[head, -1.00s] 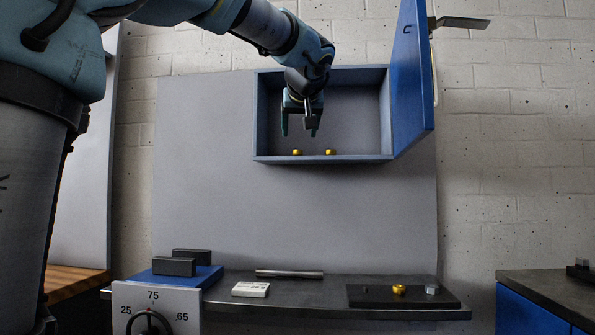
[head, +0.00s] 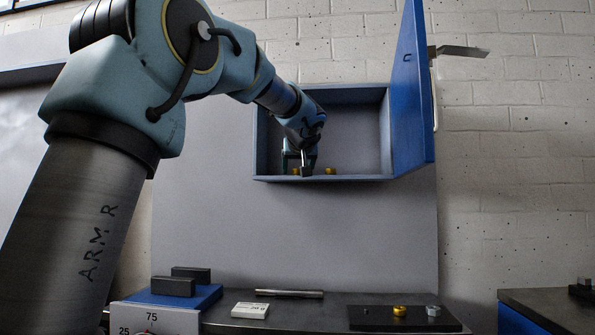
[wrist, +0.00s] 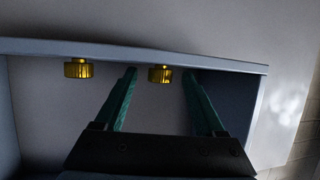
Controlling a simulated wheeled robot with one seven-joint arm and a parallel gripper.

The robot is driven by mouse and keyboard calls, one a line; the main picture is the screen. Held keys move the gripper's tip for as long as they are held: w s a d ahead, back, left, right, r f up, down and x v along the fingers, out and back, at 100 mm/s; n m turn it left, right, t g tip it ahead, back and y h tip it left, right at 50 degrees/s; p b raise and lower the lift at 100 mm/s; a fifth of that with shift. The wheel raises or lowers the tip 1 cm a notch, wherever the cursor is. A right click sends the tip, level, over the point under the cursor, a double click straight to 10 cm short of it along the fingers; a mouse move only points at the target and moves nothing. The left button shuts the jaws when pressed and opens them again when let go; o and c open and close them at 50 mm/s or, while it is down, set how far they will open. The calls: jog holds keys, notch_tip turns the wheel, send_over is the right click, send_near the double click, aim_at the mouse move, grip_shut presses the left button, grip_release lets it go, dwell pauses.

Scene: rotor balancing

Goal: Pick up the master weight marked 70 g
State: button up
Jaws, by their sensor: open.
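Two small brass weights stand on the floor of the open wall cabinet. In the head view, one (head: 296,171) is at my gripper and the other (head: 331,171) is to its right. No marking on either is readable, so I cannot tell which is 70 g. My gripper (head: 299,165) is inside the cabinet, open and empty. In the wrist view my fingertips (wrist: 159,73) stand on either side of one weight (wrist: 160,75), not visibly touching it. The other weight (wrist: 78,69) is left of the fingers there.
The cabinet (head: 350,178) has a low front lip and a blue door (head: 411,90) swung open at right. Below, a bench holds a white labelled block (head: 250,310), a metal rod (head: 289,293) and a dark plate (head: 365,318) bearing another brass piece (head: 400,312).

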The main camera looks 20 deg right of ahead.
grip_shut()
dwell(0.5)
